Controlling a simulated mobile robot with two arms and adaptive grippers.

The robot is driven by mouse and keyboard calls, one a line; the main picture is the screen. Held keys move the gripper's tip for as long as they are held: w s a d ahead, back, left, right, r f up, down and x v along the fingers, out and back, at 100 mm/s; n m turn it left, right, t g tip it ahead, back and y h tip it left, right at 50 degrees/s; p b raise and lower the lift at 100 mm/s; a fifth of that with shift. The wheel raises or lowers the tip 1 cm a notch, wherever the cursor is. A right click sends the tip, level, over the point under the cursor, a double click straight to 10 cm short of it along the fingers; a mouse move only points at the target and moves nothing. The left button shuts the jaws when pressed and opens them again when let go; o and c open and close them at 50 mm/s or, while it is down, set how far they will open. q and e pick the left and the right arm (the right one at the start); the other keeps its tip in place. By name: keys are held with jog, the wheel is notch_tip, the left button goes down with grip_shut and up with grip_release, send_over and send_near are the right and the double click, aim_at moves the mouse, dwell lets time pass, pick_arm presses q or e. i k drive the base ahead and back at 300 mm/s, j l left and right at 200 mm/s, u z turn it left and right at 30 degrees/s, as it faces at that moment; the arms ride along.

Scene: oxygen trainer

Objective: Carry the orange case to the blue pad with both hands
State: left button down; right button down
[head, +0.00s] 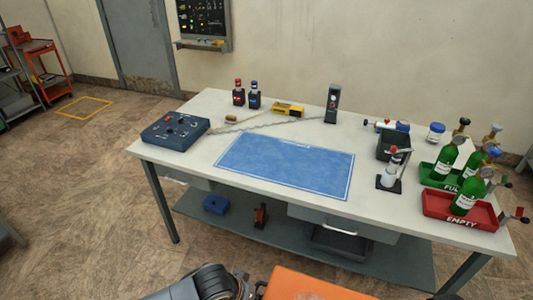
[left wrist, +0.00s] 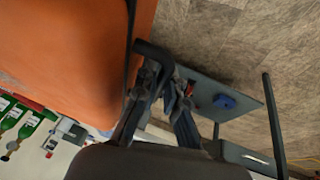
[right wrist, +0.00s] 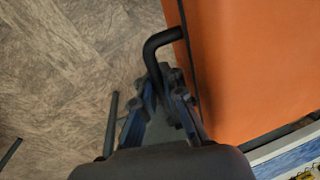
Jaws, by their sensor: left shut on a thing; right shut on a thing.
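The orange case (head: 315,286) shows at the bottom edge of the head view, in front of the table; most of it is cut off. My left gripper (left wrist: 166,78) is shut on the black handle (left wrist: 150,50) at one side of the case, whose orange face (left wrist: 70,50) fills the upper left of the left wrist view. My right gripper (right wrist: 168,82) is shut on another black handle (right wrist: 160,40) of the case (right wrist: 255,65), seen in the right wrist view. The blue pad (head: 285,165) lies flat and bare on the tabletop.
The white table (head: 215,110) has a blue control box (head: 175,130) left of the pad. Right of it stand a dark bin (head: 392,147), a small stand (head: 390,178) and green bottles in a red tray (head: 460,218) and a green tray (head: 436,178). Dark bottles stand behind.

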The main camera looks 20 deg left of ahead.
aim_at(286, 160)
jog(key=i+j, duration=0.1)
jog(key=j, duration=0.3)
jog(key=i+j, duration=0.1)
jog(key=j, duration=0.35)
jog(key=i+j, duration=0.15)
jog(key=j, duration=0.25)
jog(key=i+j, duration=0.1)
jog(key=j, duration=0.3)
